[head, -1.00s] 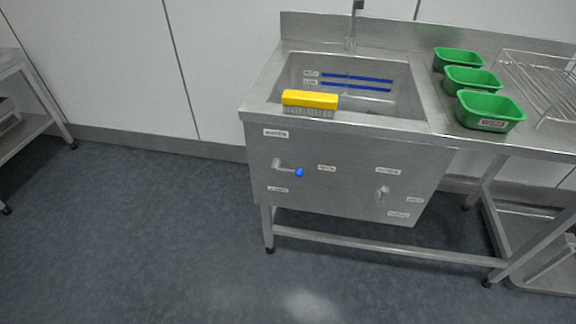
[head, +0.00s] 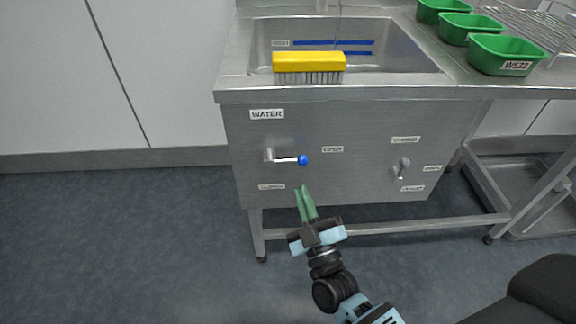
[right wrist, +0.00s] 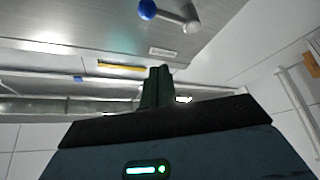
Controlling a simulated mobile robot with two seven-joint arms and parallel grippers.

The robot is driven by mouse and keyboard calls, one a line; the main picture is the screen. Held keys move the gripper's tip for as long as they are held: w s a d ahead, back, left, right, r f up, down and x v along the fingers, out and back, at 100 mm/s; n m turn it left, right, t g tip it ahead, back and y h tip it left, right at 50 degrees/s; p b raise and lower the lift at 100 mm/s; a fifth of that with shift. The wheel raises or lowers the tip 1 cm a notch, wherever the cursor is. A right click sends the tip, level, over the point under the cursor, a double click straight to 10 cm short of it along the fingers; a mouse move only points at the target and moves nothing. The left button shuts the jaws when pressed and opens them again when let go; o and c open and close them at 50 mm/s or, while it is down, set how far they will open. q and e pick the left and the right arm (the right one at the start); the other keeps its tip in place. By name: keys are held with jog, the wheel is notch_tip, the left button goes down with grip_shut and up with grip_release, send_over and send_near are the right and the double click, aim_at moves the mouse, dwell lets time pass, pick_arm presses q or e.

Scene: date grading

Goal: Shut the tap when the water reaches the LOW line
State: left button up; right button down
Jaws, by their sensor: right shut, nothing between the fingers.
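The water tap lever (head: 286,160) is on the front panel under the WATER label and points right, with a blue knob (head: 303,160) at its end. The knob also shows in the right wrist view (right wrist: 147,9). My right gripper (head: 305,190) is shut and empty, its green fingers just below the knob and apart from it in the picture. The fingers show in the right wrist view (right wrist: 157,85). The sink (head: 405,48) has two blue level lines, upper (head: 310,43) and lower (head: 358,53). I cannot make out the water level. My left gripper is out of view.
A yellow brush (head: 308,62) rests at the sink's front edge and hides part of the lower line and its label. A second handle (head: 403,166) is on the panel at right. Green bins (head: 505,55) and a wire rack (head: 520,25) stand on the right counter.

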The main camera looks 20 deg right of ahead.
pick_arm(q)
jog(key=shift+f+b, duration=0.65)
jog(key=shift+b, duration=0.05)
pick_arm(e)
jog(key=w+d, duration=0.2)
jog(key=w, duration=0.7)
jog(key=shift+d+r, duration=0.15)
jog(key=shift+r, duration=0.25)
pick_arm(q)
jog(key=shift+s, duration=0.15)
